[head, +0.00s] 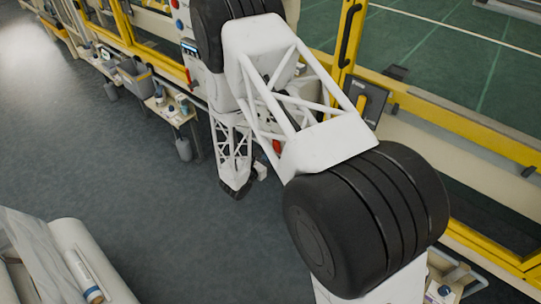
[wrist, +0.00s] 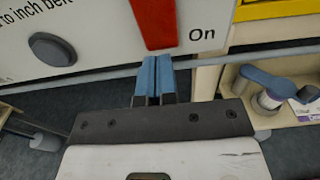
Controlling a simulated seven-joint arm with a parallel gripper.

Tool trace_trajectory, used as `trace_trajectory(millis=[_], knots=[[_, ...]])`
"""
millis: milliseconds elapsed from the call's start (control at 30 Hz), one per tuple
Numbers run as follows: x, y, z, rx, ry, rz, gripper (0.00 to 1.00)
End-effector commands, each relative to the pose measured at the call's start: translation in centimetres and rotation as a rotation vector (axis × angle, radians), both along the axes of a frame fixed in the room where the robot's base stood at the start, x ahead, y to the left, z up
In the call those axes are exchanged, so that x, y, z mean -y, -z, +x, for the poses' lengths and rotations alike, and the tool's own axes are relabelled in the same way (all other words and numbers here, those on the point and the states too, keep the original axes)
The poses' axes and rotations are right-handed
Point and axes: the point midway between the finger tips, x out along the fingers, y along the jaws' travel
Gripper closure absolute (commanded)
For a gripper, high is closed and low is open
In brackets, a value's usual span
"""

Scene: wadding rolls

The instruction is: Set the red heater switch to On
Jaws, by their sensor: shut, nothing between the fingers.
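The red heater switch (wrist: 155,22) shows in the wrist view as a red bar at the top, cut off by the frame edge. Its visible end points down, and the printed word "On" stands to its right on the white panel (wrist: 98,42). My gripper (wrist: 155,64) is shut and empty, its blue fingertips together just below the switch's lower end. Whether they touch it cannot be told. In the head view my arm hides most of the panel; a small red patch (head: 277,147) shows beside the arm, but I cannot tell whether it is the switch.
A grey round button (wrist: 52,49) is on the panel left of the switch. A grey rail (wrist: 100,75) runs below the panel. A shelf (wrist: 285,118) with small items is at the right. Yellow frames (head: 345,45) stand along the machine; the grey floor (head: 100,170) is open at left.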

Motion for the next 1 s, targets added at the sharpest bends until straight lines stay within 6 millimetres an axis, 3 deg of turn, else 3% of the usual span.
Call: trace_trajectory(millis=[700, 1000], knots=[[-6.6, 1.0, -6.5, -0.001, -0.003, -0.001, 1.00], [-8.0, 1.2, -8.0, 0.000, -0.002, 0.000, 1.00]])
